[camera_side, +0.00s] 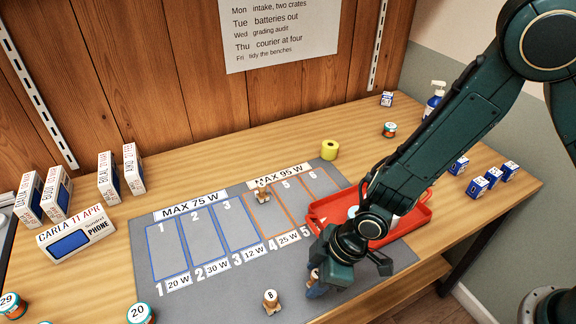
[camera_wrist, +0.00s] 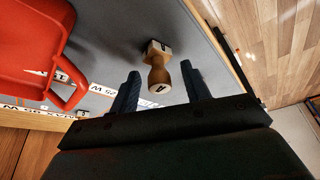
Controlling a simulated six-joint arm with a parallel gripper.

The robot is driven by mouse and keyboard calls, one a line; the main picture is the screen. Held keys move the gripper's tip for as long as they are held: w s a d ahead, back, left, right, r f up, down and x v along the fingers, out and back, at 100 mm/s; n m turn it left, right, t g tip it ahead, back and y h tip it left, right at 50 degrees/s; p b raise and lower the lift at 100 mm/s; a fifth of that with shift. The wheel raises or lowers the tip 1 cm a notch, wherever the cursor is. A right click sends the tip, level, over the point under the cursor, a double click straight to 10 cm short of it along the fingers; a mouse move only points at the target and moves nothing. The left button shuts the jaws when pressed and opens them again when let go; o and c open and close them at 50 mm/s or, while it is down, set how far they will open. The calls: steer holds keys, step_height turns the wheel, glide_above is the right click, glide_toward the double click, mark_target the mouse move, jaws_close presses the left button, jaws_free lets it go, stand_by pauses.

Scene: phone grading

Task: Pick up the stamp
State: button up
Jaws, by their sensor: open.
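A wooden stamp (camera_wrist: 158,70) marked A on its knob lies in the gap between my two fingers in the wrist view. In the side view only a small part of this stamp (camera_side: 313,275) shows beside my gripper (camera_side: 320,286), which hides the rest. My gripper is open, with one blue finger on each side of the stamp in the wrist view; contact cannot be told. A second stamp (camera_side: 271,300), marked B, stands near the front edge of the grey mat. A third wooden stamp (camera_side: 262,193) stands around slot 4.
The grey mat (camera_side: 215,295) has numbered slots. A red tray (camera_side: 408,220) stands close behind my gripper; it also shows in the wrist view (camera_wrist: 30,40). Phone boxes (camera_side: 75,240) stand at the left, small blue boxes (camera_side: 477,186) at the right. A yellow tape roll (camera_side: 330,150) is at the back.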

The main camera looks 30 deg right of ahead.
steer(key=shift+w+a+f, duration=0.15)
steer(key=shift+a+f, duration=0.05)
steer(key=shift+f, duration=0.45)
jaws_close()
